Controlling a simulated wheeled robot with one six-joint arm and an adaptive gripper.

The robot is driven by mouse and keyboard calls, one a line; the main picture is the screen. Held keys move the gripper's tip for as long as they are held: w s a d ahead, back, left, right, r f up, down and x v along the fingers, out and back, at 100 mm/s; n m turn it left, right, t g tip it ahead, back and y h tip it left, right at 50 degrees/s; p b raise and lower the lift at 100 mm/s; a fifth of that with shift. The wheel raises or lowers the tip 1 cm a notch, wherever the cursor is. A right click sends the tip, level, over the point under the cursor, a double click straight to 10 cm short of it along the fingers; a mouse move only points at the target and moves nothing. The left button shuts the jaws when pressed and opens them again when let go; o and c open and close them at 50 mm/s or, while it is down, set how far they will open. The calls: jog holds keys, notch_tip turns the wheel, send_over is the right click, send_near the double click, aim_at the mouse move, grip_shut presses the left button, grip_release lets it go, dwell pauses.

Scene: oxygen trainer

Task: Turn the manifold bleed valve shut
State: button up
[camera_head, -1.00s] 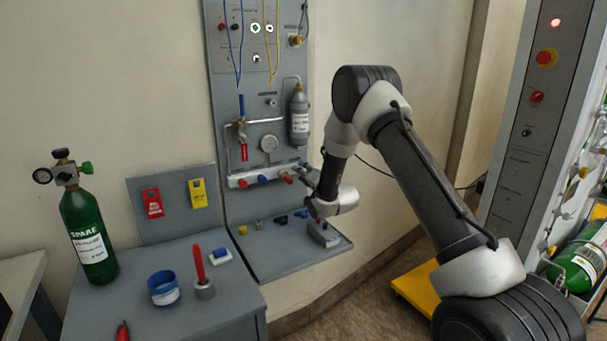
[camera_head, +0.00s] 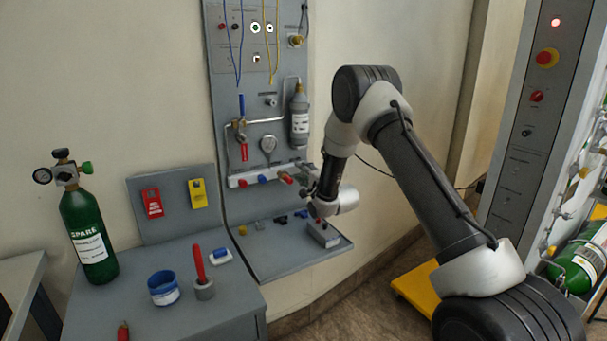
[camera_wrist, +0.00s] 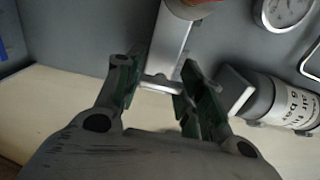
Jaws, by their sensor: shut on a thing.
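The manifold (camera_head: 262,179) is a pale horizontal bar low on the grey wall panel, with red and blue knobs along it. My gripper (camera_head: 306,182) is at its right end, partly hidden by my own wrist. In the wrist view my gripper (camera_wrist: 161,74) has a finger on each side of the silver bar's end. A small silver piece there, seemingly the bleed valve (camera_wrist: 160,85), sits between the fingers, and they are shut on it. Its handle angle cannot be made out. In the head view the valve is hidden behind my gripper.
A shelf (camera_head: 280,262) below holds small parts and a grey block (camera_head: 323,234). A green spare cylinder (camera_head: 88,238) stands on the left bench.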

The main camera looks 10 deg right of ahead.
jog(key=shift+f, duration=0.15)
jog(key=o, duration=1)
jog(key=shift+o, duration=0.2)
jog(key=v, duration=1.2)
jog(key=shift+r, duration=0.25)
